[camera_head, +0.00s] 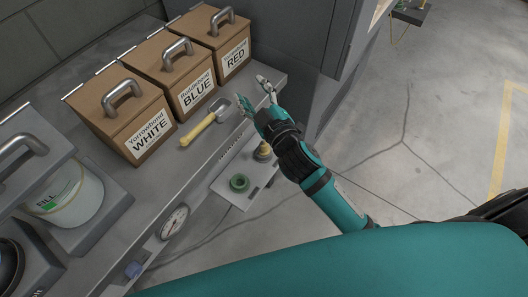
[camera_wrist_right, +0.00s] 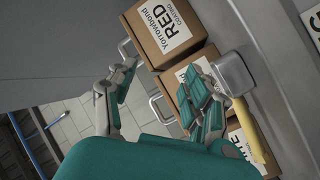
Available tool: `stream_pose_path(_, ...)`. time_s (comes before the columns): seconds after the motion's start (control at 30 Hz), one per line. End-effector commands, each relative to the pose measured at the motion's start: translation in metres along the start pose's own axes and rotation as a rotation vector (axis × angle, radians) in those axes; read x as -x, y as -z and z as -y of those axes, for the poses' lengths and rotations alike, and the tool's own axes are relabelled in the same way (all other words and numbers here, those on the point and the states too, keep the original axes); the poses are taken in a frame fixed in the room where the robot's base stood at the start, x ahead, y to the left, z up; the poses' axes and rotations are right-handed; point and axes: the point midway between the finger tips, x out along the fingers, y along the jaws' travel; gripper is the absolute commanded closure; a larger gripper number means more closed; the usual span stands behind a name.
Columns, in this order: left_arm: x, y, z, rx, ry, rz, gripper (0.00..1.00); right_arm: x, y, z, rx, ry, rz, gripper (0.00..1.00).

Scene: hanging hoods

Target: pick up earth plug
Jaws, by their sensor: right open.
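I cannot tell for certain which thing is the earth plug. A green-yellow cable (camera_head: 402,32) hangs from a small grey fixture (camera_head: 412,12) at the top right of the head view, and no plug can be made out clearly there. My right gripper (camera_head: 252,91) is open and empty, above the bench's right end, near the scoop and the RED box. In the right wrist view its spread fingers (camera_wrist_right: 158,75) have nothing between them. My left gripper is out of view.
Boxes marked WHITE (camera_head: 139,125), BLUE (camera_head: 190,83) and RED (camera_head: 228,50) line the bench. A yellow-handled scoop (camera_head: 200,131) lies before them. A green ring (camera_head: 239,183) and a brass-coloured item (camera_head: 263,151) sit on a low shelf. Floor is clear at right.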

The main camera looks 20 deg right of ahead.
Motion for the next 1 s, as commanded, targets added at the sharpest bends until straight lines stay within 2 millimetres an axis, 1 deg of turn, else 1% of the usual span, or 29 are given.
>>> stream_pose_path(0.03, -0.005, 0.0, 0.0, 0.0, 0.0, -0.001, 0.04, -0.011, 0.052, -0.011, 0.105, -0.04, -0.193, 0.49)
stream_pose_path(0.07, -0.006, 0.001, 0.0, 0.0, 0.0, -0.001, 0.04, -0.013, 0.08, -0.013, 0.171, -0.056, -0.301, 0.49)
stream_pose_path(0.1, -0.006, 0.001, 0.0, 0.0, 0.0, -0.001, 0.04, -0.012, 0.115, -0.012, 0.259, -0.068, -0.44, 0.49)
stream_pose_path(0.17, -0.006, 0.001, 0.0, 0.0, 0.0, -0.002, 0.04, -0.006, 0.16, -0.002, 0.398, -0.069, -0.641, 0.49)
stream_pose_path(0.2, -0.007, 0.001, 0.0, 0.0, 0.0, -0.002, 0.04, 0.001, 0.184, 0.009, 0.493, -0.061, -0.769, 0.49)
stream_pose_path(0.27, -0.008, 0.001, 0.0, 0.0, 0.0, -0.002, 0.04, 0.014, 0.212, 0.03, 0.645, -0.034, -0.956, 0.49)
stream_pose_path(0.3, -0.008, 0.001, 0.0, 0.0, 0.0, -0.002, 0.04, 0.024, 0.224, 0.046, 0.75, -0.005, -1.075, 0.49)
stream_pose_path(0.37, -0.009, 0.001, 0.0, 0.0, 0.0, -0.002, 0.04, 0.039, 0.231, 0.072, 0.915, 0.055, -1.241, 0.49)
stream_pose_path(0.4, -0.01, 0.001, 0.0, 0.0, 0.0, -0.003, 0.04, 0.047, 0.229, 0.089, 1.028, 0.108, -1.342, 0.49)
stream_pose_path(0.47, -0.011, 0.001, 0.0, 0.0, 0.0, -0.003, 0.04, 0.056, 0.215, 0.111, 1.204, 0.207, -1.478, 0.49)
stream_pose_path(0.5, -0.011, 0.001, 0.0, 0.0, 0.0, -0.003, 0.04, 0.06, 0.2, 0.123, 1.323, 0.285, -1.556, 0.49)
stream_pose_path(0.53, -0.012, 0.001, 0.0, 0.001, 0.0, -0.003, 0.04, 0.061, 0.186, 0.129, 1.413, 0.354, -1.607, 0.49)
stream_pose_path(0.57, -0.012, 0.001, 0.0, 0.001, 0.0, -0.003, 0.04, 0.06, 0.17, 0.133, 1.504, 0.428, -1.648, 0.49)
stream_pose_path(0.6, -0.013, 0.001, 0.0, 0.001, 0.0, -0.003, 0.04, 0.058, 0.146, 0.135, 1.624, 0.539, -1.693, 0.49)
stream_pose_path(0.63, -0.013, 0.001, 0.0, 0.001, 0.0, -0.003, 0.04, 0.056, 0.128, 0.133, 1.711, 0.629, -1.716, 0.49)
stream_pose_path(0.67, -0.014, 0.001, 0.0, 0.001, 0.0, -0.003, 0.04, 0.052, 0.109, 0.128, 1.795, 0.723, -1.727, 0.49)
stream_pose_path(0.7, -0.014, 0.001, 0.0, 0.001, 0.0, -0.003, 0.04, 0.046, 0.085, 0.117, 1.898, 0.854, -1.73, 0.49)
stream_pose_path(0.73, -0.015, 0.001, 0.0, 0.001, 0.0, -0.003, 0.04, 0.042, 0.068, 0.107, 1.967, 0.954, -1.72, 0.49)
stream_pose_path(0.77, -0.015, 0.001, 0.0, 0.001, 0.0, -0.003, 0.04, 0.038, 0.052, 0.096, 2.028, 1.051, -1.703, 0.49)
stream_pose_path(0.8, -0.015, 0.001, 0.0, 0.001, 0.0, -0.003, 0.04, 0.033, 0.034, 0.079, 2.098, 1.175, -1.672, 0.49)
stream_pose_path(0.9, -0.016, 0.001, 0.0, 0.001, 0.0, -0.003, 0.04, 0.024, 0.004, 0.038, 2.214, 1.436, -1.57, 0.49)
stream_pose_path(0.97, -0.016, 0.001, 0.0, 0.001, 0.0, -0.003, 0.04, 0.022, -0.007, 0.019, 2.249, 1.546, -1.516, 0.49)
stream_pose_path(1.0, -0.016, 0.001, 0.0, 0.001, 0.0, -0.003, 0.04, 0.021, -0.012, 0.01, -2.258, -1.596, 1.485, 0.49)
